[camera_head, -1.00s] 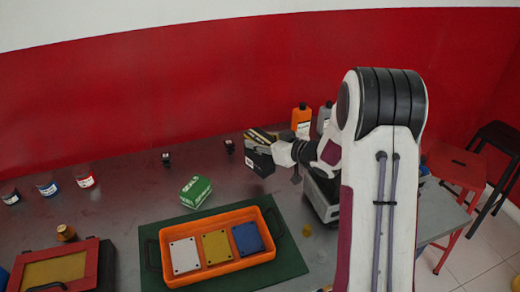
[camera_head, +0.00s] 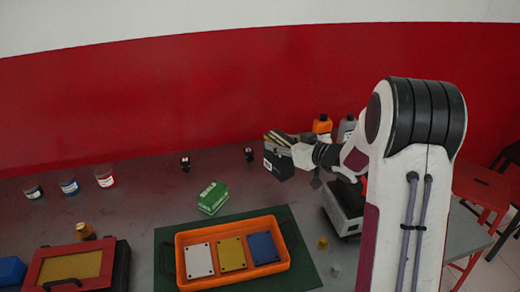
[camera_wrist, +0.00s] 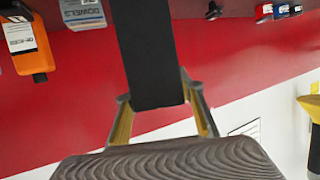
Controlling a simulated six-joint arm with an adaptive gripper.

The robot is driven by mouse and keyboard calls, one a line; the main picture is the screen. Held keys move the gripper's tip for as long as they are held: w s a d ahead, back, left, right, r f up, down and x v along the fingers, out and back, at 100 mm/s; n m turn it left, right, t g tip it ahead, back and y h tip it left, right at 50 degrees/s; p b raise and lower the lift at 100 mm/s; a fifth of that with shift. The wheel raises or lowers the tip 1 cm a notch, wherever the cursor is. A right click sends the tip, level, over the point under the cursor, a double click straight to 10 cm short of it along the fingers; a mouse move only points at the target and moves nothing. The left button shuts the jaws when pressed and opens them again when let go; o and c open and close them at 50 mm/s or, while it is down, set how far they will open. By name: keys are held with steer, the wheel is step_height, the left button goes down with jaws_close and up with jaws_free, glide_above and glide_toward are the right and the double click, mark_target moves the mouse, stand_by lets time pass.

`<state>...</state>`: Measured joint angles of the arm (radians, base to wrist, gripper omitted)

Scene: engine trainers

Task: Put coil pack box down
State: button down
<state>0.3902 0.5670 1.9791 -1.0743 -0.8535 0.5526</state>
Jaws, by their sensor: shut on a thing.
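A black box with a pale label, which I take to be the coil pack box (camera_head: 278,166), hangs in my gripper (camera_head: 284,143) above the back of the grey table (camera_head: 120,200). In the wrist view the black box (camera_wrist: 148,55) reaches away from between the two yellowish fingers of my gripper (camera_wrist: 160,98), which are shut on it. Its lower side seems clear of the table, but the exact gap is hard to tell. A green box (camera_head: 213,197) stands on the table, left of and nearer than the held box.
An orange tray (camera_head: 180,272) with white, yellow and blue plates sits on a green mat (camera_head: 300,270). Two small dark items (camera_head: 185,164) (camera_head: 249,154) stand behind. An orange bottle (camera_head: 322,125) and a grey bottle (camera_head: 346,128) stand at the back right. Table between green box and jars (camera_head: 105,178) is bare.

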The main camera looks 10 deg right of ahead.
steer(key=a+n+g+y, duration=0.3)
steer(key=a+n+y, duration=0.1)
steer(key=a, duration=4.2)
steer(key=shift+r+n+y, duration=0.2)
steer(key=shift+n+y, duration=0.1)
step_height(320, 180, down, 6)
